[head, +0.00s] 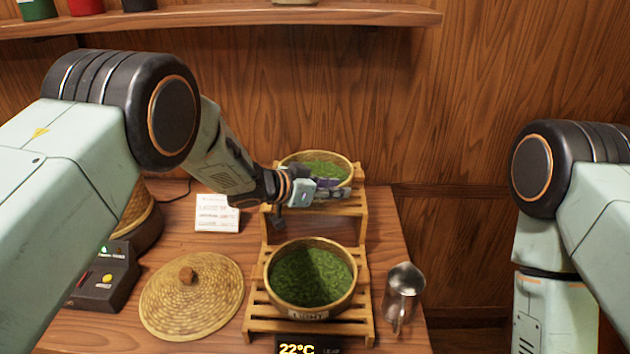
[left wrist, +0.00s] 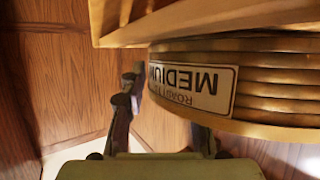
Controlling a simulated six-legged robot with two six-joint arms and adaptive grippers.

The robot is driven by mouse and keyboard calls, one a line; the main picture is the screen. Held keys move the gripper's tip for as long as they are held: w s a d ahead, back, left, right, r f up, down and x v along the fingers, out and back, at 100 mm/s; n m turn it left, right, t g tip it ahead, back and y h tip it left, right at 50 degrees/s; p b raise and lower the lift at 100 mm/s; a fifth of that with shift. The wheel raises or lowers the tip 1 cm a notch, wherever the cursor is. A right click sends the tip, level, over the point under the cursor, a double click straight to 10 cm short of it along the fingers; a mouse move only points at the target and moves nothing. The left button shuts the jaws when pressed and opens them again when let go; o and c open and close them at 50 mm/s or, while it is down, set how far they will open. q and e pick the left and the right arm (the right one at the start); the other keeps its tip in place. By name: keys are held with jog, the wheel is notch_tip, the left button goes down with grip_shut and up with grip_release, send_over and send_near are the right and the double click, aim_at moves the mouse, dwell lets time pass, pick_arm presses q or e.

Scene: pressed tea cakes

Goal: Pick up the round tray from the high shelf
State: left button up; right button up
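The round tray (head: 348,180) is woven, holds green leaves, and sits on the upper level of a wooden stand (head: 270,232). In the left wrist view its banded wall (left wrist: 280,88) shows upside down with a "MEDIUM" label (left wrist: 192,84). My left gripper (head: 338,188) is at the tray's near side in the head view, overlapping its rim. In the left wrist view its fingers (left wrist: 160,110) stand apart at the tray's edge; the tray hides the tip of one. The tray rests on the stand. My right gripper is out of view.
A second leaf-filled tray (head: 309,309), labelled "LIGHT", sits on the lower level. A woven lid (head: 192,296) and black device (head: 105,280) lie left, a metal pitcher (head: 403,292) right. A white card (head: 217,213) stands behind. A wall shelf (head: 230,18) runs above.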

pick_arm(q)
jog(key=shift+s+r, duration=0.35)
jog(key=shift+s, duration=0.1)
jog(key=c, duration=0.3)
jog(key=shift+w+d+f, duration=0.1)
jog(key=shift+w, duration=0.05)
jog(key=shift+c, duration=1.4)
jog(key=shift+w+f, duration=0.1)
jog(key=shift+f, duration=0.1)
grip_shut()
jog(key=shift+s, duration=0.25)
jog(key=shift+r, duration=0.2)
